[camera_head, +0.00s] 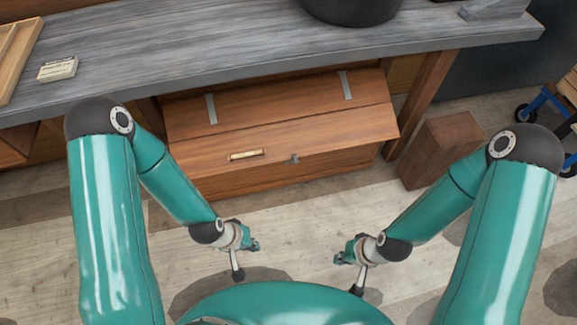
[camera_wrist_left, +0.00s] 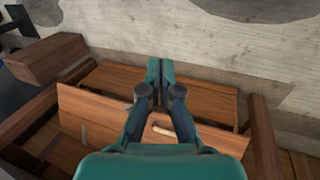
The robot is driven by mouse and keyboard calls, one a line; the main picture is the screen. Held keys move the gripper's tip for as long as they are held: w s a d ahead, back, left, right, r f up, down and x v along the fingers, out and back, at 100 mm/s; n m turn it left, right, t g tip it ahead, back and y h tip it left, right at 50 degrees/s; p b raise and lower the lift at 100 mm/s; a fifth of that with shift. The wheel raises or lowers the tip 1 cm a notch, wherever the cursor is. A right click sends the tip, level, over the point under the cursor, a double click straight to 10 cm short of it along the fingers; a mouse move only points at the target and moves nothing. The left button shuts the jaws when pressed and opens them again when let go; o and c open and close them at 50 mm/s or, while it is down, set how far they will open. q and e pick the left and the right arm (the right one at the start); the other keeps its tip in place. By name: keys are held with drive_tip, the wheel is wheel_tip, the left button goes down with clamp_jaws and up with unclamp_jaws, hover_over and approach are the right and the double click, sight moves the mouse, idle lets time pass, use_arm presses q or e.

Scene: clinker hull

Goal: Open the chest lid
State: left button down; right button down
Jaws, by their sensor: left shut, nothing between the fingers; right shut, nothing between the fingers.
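The brown wooden chest (camera_head: 290,180) sits on the floor under the bench. Its lid (camera_head: 280,105) looks down, with two grey straps on top and a pale handle (camera_head: 247,155) and small metal catch (camera_head: 294,159) towards the front. In the left wrist view the handle (camera_wrist_left: 162,128) shows partly behind my fingers. My left gripper (camera_head: 255,245) is shut and empty, in front of the chest and apart from it; its closed fingers show in the left wrist view (camera_wrist_left: 160,68). My right gripper (camera_head: 340,258) is shut and empty, also in front and apart.
The grey bench top (camera_head: 210,60) overhangs the back of the chest. A bench leg (camera_head: 420,105) and a wooden block (camera_head: 440,150) stand to its right. A dark pot (camera_head: 350,8) and a small pale box (camera_head: 58,69) are on the bench. The plank floor in front is clear.

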use_arm(q)
drive_tip(key=w+d+f+m+t+y+b, duration=0.3)
drive_tip(key=w+f+m+t+b, duration=0.3)
drive_tip(key=w+f+m+b, duration=0.7)
drive_tip(key=w+d+f+m+t+y+b, duration=0.4)
drive_tip(key=w+f+m+b, duration=0.6)
drive_tip(key=b, duration=0.5)
drive_tip(key=w+d+f+m+t+y+b, duration=0.25)
drive_tip(key=w+f+m+t+b, duration=0.45)
drive_tip(key=w+f+m+b, duration=0.45)
drive_tip(key=w+a+r+m+b, duration=0.1)
drive_tip(key=w+a+r+b, duration=0.15)
drive_tip(key=w+b, duration=0.6)
drive_tip(key=shift+w+a+r+p, duration=0.15)
drive_tip(key=shift+r+p, duration=0.55)
drive_tip(key=shift+r, duration=1.25)
drive_tip(key=shift+r, duration=0.1)
